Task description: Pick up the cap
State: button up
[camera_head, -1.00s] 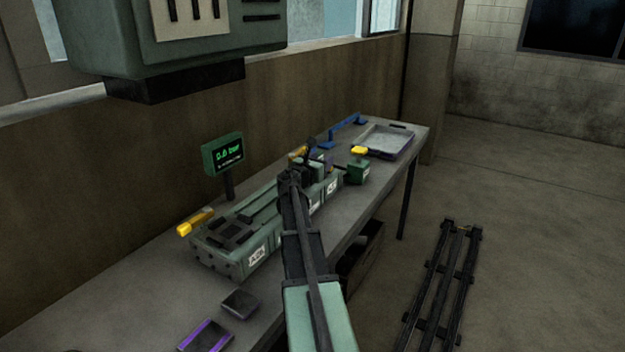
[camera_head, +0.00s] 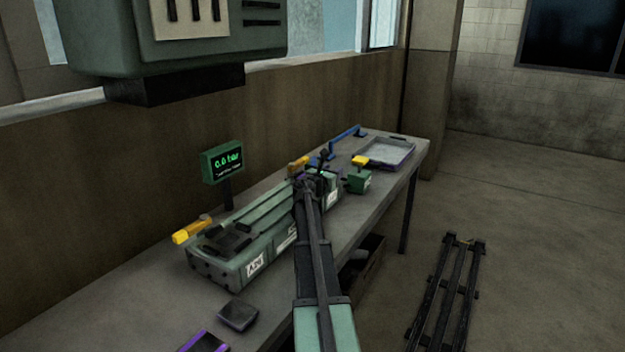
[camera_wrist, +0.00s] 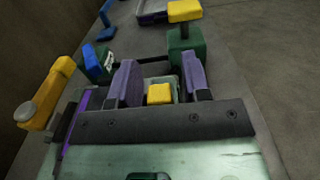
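My gripper (camera_wrist: 160,75) is open in the wrist view, with its two purple-grey fingers apart. A small yellow block (camera_wrist: 160,94) shows between the fingers, with gaps on both sides; I cannot tell its depth. A green block with a yellow top (camera_wrist: 185,11) stands beyond the fingers, and this yellow top also shows in the head view (camera_head: 360,160). I cannot tell for sure which yellow piece is the cap. In the head view my arm hides part of the long green engine unit (camera_head: 250,245), and my fingertips are hard to make out.
A yellow handle (camera_wrist: 47,95) is at the left in the wrist view. In the head view a green display (camera_head: 223,162) stands behind the unit. A shallow tray (camera_head: 388,152) and a blue bracket (camera_head: 345,135) lie at the bench's far end. A dark block (camera_head: 238,314) lies nearer.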

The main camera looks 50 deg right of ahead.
grip_shut()
jog(key=shift+r, duration=0.15)
notch_tip(320, 180, up, 20)
jog(key=p, duration=2)
